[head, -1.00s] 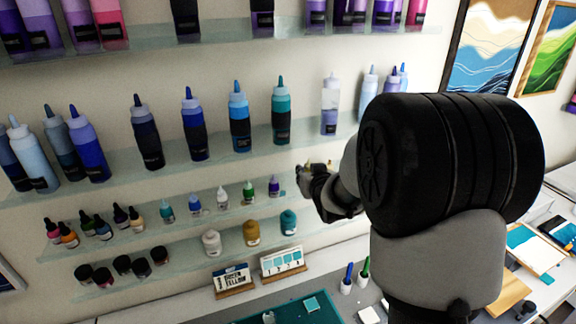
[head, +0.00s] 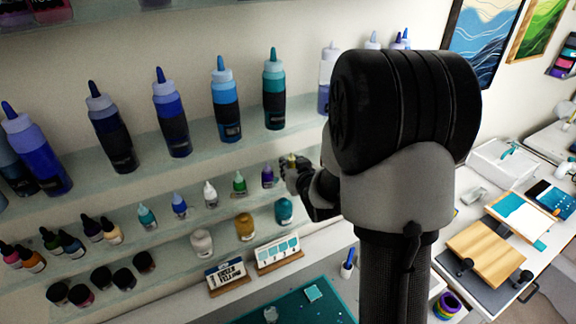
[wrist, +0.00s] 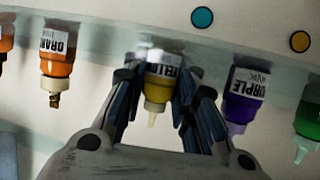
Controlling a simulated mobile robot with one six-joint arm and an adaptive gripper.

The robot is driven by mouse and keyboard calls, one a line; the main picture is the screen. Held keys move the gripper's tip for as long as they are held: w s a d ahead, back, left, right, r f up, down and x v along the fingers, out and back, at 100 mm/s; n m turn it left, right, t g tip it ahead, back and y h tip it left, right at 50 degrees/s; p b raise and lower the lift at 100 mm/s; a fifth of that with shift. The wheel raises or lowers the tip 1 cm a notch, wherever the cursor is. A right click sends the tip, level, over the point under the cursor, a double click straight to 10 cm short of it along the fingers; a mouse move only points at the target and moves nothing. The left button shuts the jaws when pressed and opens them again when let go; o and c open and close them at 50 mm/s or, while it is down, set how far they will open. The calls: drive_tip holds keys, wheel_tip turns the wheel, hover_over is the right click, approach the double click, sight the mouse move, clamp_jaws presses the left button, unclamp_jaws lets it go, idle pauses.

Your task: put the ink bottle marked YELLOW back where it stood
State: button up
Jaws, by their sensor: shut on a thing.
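The ink bottle marked YELLOW (wrist: 158,92) is between the fingers of my gripper (wrist: 155,105), which is shut on it. In the wrist view its nozzle points down the picture and its label is partly visible. An orange bottle (wrist: 58,64) is apart to its left, a PURPLE bottle (wrist: 240,98) close to its right. In the head view my gripper (head: 291,172) is at the small-bottle shelf (head: 220,204), just right of the purple bottle (head: 267,177), with a yellow tip (head: 291,160) showing. I cannot tell whether the yellow bottle's base touches the shelf.
A green bottle (wrist: 308,122) stands beyond the purple one. Teal (head: 284,211) and ochre (head: 244,227) jars stand on the shelf below. Large bottles, such as a teal one (head: 274,90), stand on the shelf above. My arm hides the shelf to the right.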

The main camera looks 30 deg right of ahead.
drive_tip(key=shift+s+r, duration=0.1)
drive_tip(key=shift+s, duration=0.45)
drive_tip(key=shift+w+b, duration=0.15)
drive_tip(key=shift+b, duration=0.15)
drive_tip(key=o, duration=1)
drive_tip(key=shift+r+p, duration=0.1)
drive_tip(key=shift+p, duration=0.25)
drive_tip(key=shift+b+v, duration=3.45)
drive_tip(key=shift+v, duration=2.5)
